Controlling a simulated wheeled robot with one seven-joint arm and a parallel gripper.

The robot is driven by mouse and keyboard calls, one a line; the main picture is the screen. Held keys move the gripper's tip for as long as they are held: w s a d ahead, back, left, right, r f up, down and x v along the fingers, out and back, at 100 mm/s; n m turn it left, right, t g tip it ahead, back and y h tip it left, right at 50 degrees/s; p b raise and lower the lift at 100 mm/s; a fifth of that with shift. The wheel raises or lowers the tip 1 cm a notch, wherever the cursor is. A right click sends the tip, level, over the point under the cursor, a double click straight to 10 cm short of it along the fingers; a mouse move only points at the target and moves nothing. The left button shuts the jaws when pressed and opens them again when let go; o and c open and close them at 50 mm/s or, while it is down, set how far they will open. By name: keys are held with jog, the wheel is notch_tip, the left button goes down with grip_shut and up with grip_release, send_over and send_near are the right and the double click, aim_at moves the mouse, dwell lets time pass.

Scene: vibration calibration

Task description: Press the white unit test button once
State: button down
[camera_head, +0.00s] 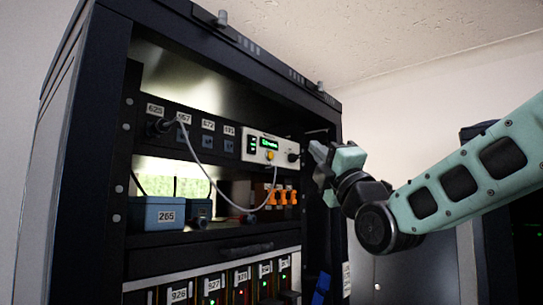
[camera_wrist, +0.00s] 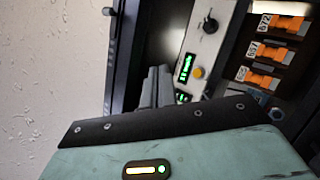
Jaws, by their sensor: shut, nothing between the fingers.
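The white unit (camera_head: 270,149) is mounted in the rack's upper shelf, with a lit green display and a yellow-orange button (camera_head: 270,156) below it. A black knob sits at its right end. In the wrist view the white unit (camera_wrist: 207,50) runs diagonally, with the round yellow-orange button (camera_wrist: 198,72) beside the display. My gripper (camera_head: 318,152) is shut and empty, at the rack's right front post, to the right of the unit. In the wrist view its fingertips (camera_wrist: 157,78) are a little left of the display. I cannot tell the exact gap to the unit.
The rack frame's right post (camera_head: 335,190) stands close by my gripper. A grey cable (camera_head: 215,188) loops from the upper panel to below the unit. Orange connectors (camera_head: 283,197) sit under the unit, and a blue box (camera_head: 158,213) labelled 265 stands at left.

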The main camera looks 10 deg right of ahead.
jog(key=p, duration=0.3)
send_near(271, 147)
notch_tip(271, 147, up, 3)
jog(key=w+d, duration=0.1)
jog(key=shift+w+a+r, duration=0.15)
jog(key=shift+w+a, duration=0.3)
jog(key=shift+w, duration=0.25)
jog(key=shift+w+a+b, duration=0.1)
jog(key=shift+b, duration=0.35)
dwell(0.9)
jog(key=shift+w+a, duration=0.15)
jog(key=shift+w, duration=0.1)
jog(key=shift+w+a+b, duration=0.2)
jog(key=shift+w+b, duration=0.1)
jog(key=shift+b, duration=0.2)
dwell(0.6)
jog(key=shift+s, duration=0.1)
jog(key=shift+s+d+b, duration=0.45)
jog(key=shift+s+b, duration=0.1)
jog(key=shift+b, duration=0.3)
